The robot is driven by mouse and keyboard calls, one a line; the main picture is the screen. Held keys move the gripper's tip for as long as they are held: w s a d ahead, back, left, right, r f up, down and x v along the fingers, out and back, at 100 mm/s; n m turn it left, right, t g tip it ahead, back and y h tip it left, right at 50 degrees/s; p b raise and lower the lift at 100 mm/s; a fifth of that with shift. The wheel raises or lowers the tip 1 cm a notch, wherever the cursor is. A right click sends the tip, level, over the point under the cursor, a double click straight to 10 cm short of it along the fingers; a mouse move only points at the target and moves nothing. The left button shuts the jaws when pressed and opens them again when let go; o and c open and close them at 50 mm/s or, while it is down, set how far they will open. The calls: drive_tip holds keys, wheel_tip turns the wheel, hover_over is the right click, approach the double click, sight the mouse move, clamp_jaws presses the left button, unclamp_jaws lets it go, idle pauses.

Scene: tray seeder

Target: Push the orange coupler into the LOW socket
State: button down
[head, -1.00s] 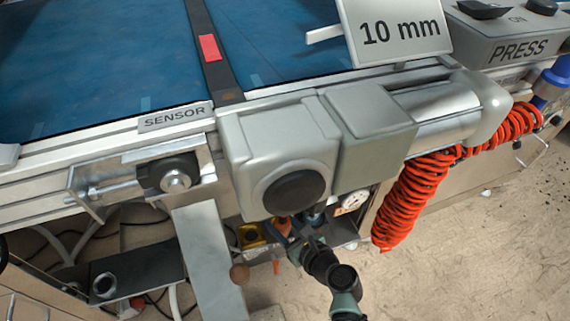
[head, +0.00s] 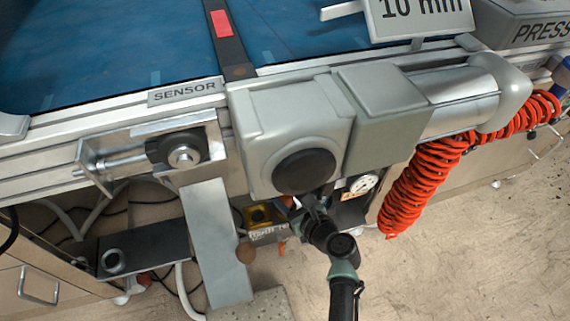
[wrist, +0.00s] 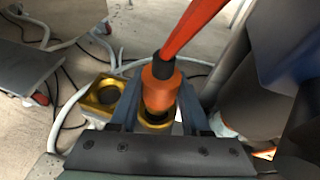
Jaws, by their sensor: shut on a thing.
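The orange coupler (wrist: 160,85) with its orange hose (wrist: 192,28) stands between the fingers of my gripper (wrist: 157,100) in the wrist view. My gripper is shut on it. A gold socket ring (wrist: 155,124) shows just below the coupler; whether the coupler's end is inside it I cannot tell. A second gold socket (wrist: 102,92) with a dark empty hole is to its left. In the head view my gripper (head: 303,206) is under the grey motor housing, right of a gold socket block (head: 257,215). The coupler is mostly hidden there. The LOW marking is not readable.
The grey motor housing (head: 290,115) with its black knob (head: 304,171) hangs directly above my gripper. A coiled red hose (head: 420,180) hangs to the right. A metal leg plate (head: 213,240) stands left, with a small brown ball knob (head: 246,253) beside it.

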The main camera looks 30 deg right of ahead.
drive_tip(key=shift+f+b, duration=0.75)
drive_tip(key=shift+f, duration=0.5)
idle(1.2)
drive_tip(key=shift+c, duration=1.4)
unclamp_jaws()
drive_tip(key=p+v, duration=0.6)
drive_tip(key=v, duration=0.7)
drive_tip(key=shift+p, duration=0.4)
